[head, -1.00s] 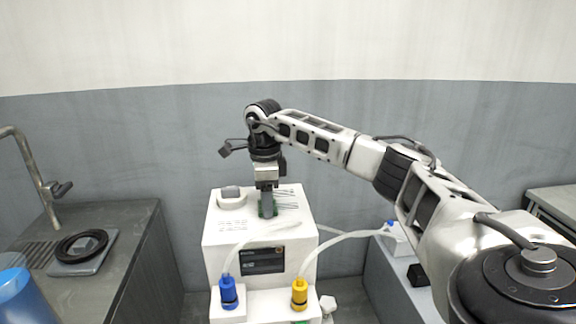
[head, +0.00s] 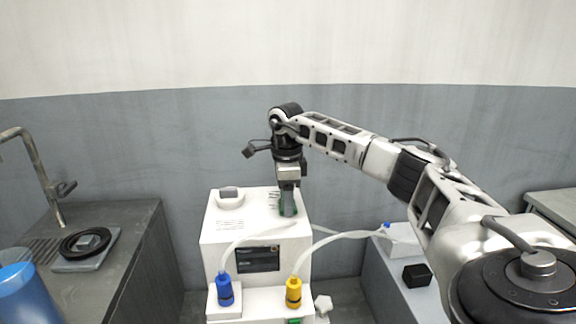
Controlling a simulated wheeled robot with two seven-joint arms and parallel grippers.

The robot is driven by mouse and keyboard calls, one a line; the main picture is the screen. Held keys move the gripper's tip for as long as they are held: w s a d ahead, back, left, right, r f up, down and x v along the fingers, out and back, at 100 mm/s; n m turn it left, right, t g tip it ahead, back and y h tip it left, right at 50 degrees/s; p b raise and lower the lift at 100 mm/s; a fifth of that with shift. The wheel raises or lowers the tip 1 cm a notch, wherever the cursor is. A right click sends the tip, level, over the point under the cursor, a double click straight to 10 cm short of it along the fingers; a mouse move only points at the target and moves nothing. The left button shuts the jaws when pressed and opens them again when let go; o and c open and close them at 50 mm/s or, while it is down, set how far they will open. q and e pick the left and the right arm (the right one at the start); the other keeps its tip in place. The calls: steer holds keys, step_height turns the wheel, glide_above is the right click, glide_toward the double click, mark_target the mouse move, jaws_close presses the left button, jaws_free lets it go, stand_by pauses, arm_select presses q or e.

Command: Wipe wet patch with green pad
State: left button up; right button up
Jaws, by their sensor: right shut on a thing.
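My right gripper (head: 288,207) points down over the top of the white machine (head: 225,235), near its right edge. I cannot make out a wet patch; the gripper and pad may hide part of the top. My left gripper is not in view.
A pale knob (head: 230,193) stands on the machine's top. Blue (head: 225,290) and yellow (head: 293,292) fittings with clear hoses are at its front. A sink counter (head: 125,240) with a tap (head: 40,170) is left. A black block (head: 416,275) sits on the right bench.

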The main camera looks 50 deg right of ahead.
step_height(320, 180, up, 4)
steer(key=shift+f+p, duration=0.1)
steer(key=shift+p, duration=1.15)
step_height(320, 180, up, 4)
steer(key=p, duration=0.3)
steer(key=shift+f+p, duration=0.15)
steer(key=shift+p, duration=0.15)
steer(key=shift+r+p, duration=0.35)
steer(key=shift+p, duration=0.05)
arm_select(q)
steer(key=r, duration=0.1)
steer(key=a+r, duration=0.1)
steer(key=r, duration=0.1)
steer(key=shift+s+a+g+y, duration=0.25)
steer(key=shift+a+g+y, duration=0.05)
